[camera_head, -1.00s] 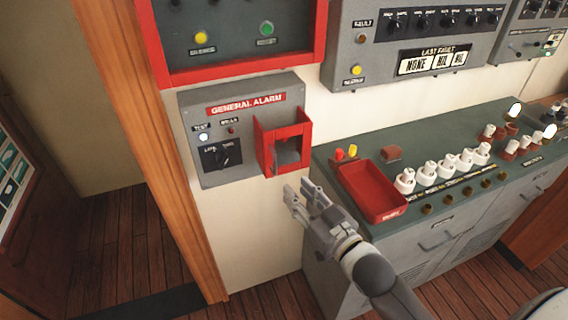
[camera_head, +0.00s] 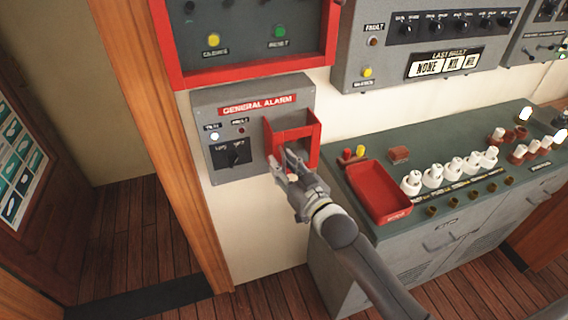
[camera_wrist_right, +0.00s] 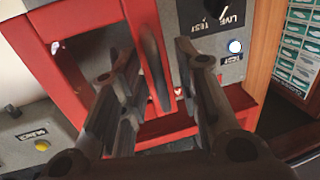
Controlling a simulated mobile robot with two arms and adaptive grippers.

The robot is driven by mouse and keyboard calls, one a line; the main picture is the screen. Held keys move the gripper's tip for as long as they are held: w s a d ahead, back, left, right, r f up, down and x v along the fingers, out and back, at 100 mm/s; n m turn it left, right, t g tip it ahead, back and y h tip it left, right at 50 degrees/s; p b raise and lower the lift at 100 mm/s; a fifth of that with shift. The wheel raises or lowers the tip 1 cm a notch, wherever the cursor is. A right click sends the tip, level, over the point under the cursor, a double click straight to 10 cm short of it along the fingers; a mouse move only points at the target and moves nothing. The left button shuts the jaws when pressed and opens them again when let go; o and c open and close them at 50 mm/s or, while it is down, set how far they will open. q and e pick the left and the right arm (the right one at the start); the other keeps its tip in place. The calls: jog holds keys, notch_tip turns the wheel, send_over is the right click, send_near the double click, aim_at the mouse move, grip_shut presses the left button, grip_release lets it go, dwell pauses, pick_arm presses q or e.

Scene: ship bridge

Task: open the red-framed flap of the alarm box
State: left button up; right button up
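The grey alarm box (camera_head: 228,170), labelled GENERAL ALARM, is on the wall in the head view. Its red-framed flap (camera_head: 312,130) stands out at the box's right side, partly hidden behind my right gripper (camera_head: 284,162). The red frame (camera_wrist_right: 100,15) fills much of the right wrist view. My right gripper (camera_wrist_right: 158,60) is open, its fingers apart at the lower part of the frame. A thin dark piece shows between the fingers; I cannot tell whether it belongs to the flap or whether they touch it. My left gripper is not in view.
A grey-green console (camera_head: 440,150) with a red tray (camera_head: 375,192) and white knobs stands at the right, close to my right arm. A red-rimmed panel (camera_head: 240,72) is above the box. Bare wall (camera_head: 250,235) lies below it.

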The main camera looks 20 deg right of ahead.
grip_shut()
